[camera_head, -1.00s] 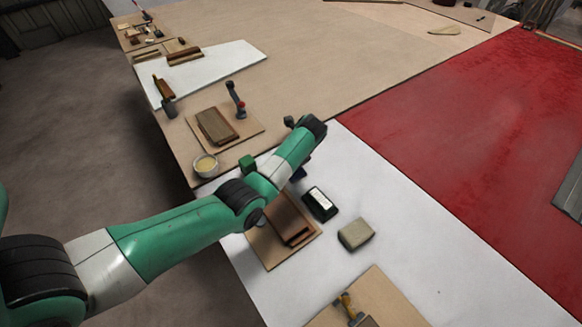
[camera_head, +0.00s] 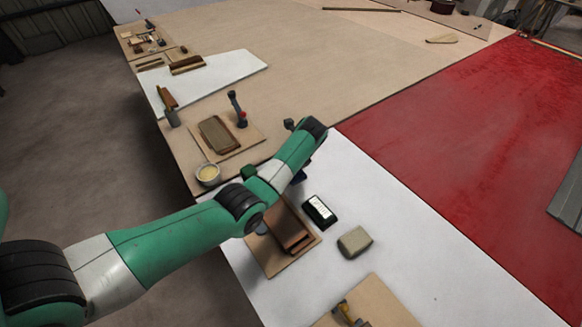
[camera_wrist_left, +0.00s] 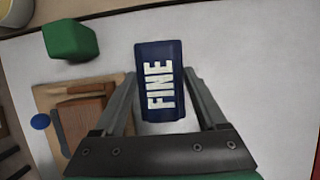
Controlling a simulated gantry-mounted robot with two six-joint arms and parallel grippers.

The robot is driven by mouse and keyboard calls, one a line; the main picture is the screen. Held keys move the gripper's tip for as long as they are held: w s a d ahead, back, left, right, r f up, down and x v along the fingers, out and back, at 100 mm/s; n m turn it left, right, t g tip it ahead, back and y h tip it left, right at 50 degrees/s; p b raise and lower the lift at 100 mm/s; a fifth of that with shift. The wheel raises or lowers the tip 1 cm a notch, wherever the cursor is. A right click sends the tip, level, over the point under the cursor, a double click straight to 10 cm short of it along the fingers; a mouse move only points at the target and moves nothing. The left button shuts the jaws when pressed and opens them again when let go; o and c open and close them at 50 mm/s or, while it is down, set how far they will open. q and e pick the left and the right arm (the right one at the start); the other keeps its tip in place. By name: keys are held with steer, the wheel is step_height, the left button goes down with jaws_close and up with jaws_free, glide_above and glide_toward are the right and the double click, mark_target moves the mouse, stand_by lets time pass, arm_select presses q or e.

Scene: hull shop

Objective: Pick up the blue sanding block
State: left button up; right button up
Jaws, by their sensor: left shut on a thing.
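The blue sanding block (camera_wrist_left: 160,68), marked FINE in white letters, sits between the two fingers of my left gripper (camera_wrist_left: 162,78) in the left wrist view. The gripper is shut on it. In the head view my forearm and wrist cover most of the gripper, and only a small dark blue patch of the block (camera_head: 299,177) shows beside the wrist. I cannot tell whether the block is clear of the white surface. My right gripper is not in view.
Near the wrist are a green block (camera_head: 249,172), a black block with a white label (camera_head: 319,210), a beige block (camera_head: 355,242) and a board (camera_head: 270,262) with brown wooden pieces. A small bowl (camera_head: 208,175) stands left. The white surface to the right is clear.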

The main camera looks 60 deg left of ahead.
arm_select(q)
steer(key=s+d+r+p, duration=0.8)
steer(key=d+p, duration=0.3)
steer(key=p, duration=0.2)
steer(key=shift+v, duration=0.9)
steer(key=shift+a, duration=0.15)
